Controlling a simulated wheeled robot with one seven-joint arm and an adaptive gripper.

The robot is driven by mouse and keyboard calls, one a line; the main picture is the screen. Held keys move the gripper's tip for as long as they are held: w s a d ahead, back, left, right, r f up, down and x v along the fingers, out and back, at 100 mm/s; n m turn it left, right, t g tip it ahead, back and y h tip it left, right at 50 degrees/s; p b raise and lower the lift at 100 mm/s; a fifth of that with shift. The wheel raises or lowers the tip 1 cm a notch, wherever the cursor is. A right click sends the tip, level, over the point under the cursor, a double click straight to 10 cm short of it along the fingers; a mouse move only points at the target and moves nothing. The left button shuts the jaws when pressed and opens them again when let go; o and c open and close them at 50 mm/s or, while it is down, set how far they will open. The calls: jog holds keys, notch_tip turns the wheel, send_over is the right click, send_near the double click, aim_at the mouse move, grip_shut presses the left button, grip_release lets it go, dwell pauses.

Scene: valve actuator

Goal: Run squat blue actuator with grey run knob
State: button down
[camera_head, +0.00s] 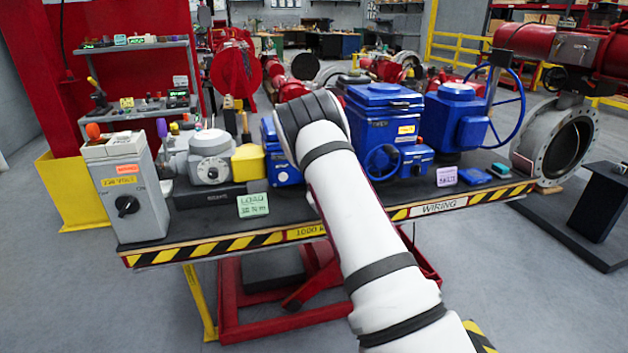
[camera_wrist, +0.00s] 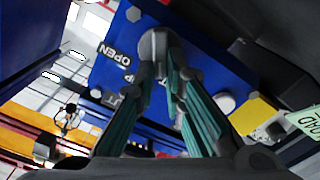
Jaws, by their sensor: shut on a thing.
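In the wrist view a blue actuator face (camera_wrist: 125,28) fills the upper middle, with small printed plates, one reading OPEN (camera_wrist: 115,52). My gripper (camera_wrist: 160,58) has its teal fingers closed on a round grey knob (camera_wrist: 153,42) on that face. A second pale round knob (camera_wrist: 225,103) sits on the same face, to the right of the fingers. In the head view my arm covers most of a blue actuator (camera_head: 284,173) on the bench, and the gripper is hidden behind the arm.
A larger blue actuator with a handwheel (camera_head: 385,105) stands just right of my arm. A grey switch box (camera_head: 126,190), a yellow block (camera_head: 249,162) and a green LOAD card (camera_head: 253,205) are to the left. The bench edge (camera_head: 440,207) has hazard stripes.

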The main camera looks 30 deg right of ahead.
jog(key=shift+a+f+n, duration=0.15)
jog(key=shift+a+n, duration=0.05)
jog(key=shift+n, duration=1)
jog(key=shift+b, duration=0.3)
jog(key=c, duration=1.7)
grip_release()
jog(key=shift+o, duration=0.2)
jog(key=v, duration=1.2)
